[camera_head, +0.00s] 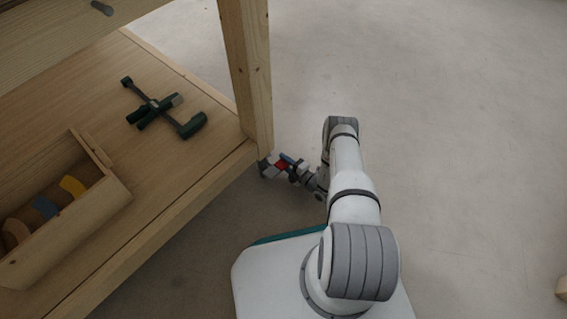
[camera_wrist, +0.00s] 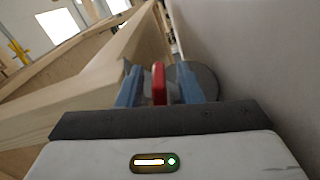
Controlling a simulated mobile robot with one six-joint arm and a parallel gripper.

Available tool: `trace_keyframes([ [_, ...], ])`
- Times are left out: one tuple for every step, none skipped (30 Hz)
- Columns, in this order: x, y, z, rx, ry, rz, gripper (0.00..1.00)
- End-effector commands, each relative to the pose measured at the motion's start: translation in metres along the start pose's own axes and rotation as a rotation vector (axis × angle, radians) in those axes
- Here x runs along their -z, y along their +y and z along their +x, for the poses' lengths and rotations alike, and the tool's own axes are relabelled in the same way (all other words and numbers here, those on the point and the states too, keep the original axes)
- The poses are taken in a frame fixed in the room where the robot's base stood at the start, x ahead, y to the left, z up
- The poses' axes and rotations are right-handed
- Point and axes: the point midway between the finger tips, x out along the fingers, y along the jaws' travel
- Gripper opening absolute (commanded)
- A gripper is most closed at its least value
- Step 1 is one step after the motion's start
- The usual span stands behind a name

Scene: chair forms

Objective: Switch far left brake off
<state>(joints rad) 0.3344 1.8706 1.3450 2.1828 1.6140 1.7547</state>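The brake is a red lever (camera_head: 281,167) on the caster at the foot of the table's wooden leg. In the wrist view the red lever (camera_wrist: 158,84) stands between the two blue fingers of my gripper (camera_wrist: 159,76), with a gap on both sides. The fingers are open and do not visibly grip it. A grey caster wheel (camera_wrist: 205,82) shows behind the right finger. In the head view my gripper (camera_head: 291,166) is low, just right of the caster (camera_head: 267,169), and small in the picture. The lever's exact tilt is hard to tell.
The wooden leg (camera_head: 248,75) rises beside my gripper. The lower shelf (camera_head: 170,165) holds a green clamp (camera_head: 160,108) and a wooden box (camera_head: 105,200) with coloured pieces.

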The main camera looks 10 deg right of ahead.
Motion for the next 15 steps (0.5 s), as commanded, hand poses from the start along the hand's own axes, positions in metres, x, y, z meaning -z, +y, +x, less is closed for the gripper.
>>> trace_keyframes([
  [0.0001, -0.0001, 0.0012, 0.0, 0.0, 0.0, 0.33],
  [0.0001, 0.0, 0.0014, 0.0, 0.0, 0.0, 0.33],
  [0.0002, 0.0002, 0.0014, 0.0, 0.0, 0.0, 0.33],
  [0.0002, 0.0002, 0.0014, 0.0, 0.0, 0.0, 0.33],
  [0.0002, 0.0002, 0.0013, 0.0, 0.0, 0.0, 0.33],
  [0.0003, 0.0002, 0.0013, 0.0, 0.001, 0.0, 0.33],
  [0.0003, 0.0002, 0.0013, 0.001, 0.001, 0.0, 0.33],
  [0.0004, 0.0002, 0.0013, 0.001, 0.001, 0.0, 0.31],
  [0.0004, 0.0001, 0.0013, 0.001, 0.001, 0.0, 0.28],
  [0.0005, 0.0001, 0.0013, 0.001, 0.001, 0.0, 0.25],
  [0.0005, 0.0001, 0.0013, 0.001, 0.001, 0.0, 0.23],
  [0.0006, 0.0, 0.0013, 0.001, 0.001, 0.0, 0.2],
  [0.0006, 0.0, 0.0013, 0.001, 0.001, 0.0, 0.17],
  [0.0006, 0.0, 0.0013, 0.001, 0.001, 0.0, 0.15],
  [0.0007, -0.0001, 0.0013, 0.001, 0.002, 0.0, 0.11],
])
